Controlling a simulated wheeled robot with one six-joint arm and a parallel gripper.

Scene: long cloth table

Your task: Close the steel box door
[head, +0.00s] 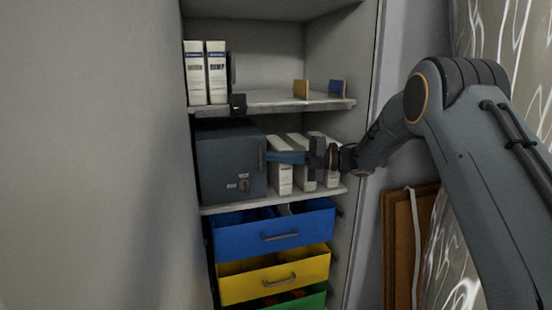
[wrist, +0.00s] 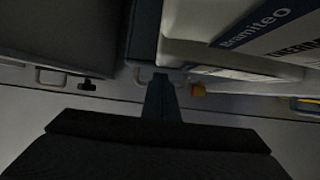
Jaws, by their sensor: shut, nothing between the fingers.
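The dark grey steel box (head: 218,150) stands on the middle shelf at the left in the head view. Its door faces the front, with a round knob low on it and an upright handle by its right edge. The door looks flush or nearly so; I cannot tell whether it is fully closed. My gripper (head: 272,157) reaches in from the right, its blue fingers pointing left at the box's right edge, by the handle. I cannot tell whether they touch it. In the wrist view my gripper (wrist: 160,78) is shut and empty.
White binders (head: 279,172) stand right of the box, behind my gripper. A shelf (head: 270,101) with more binders is above. Below, a blue drawer (head: 270,232) and a yellow drawer (head: 270,275) stick out. Brown boards (head: 405,240) lean at the right.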

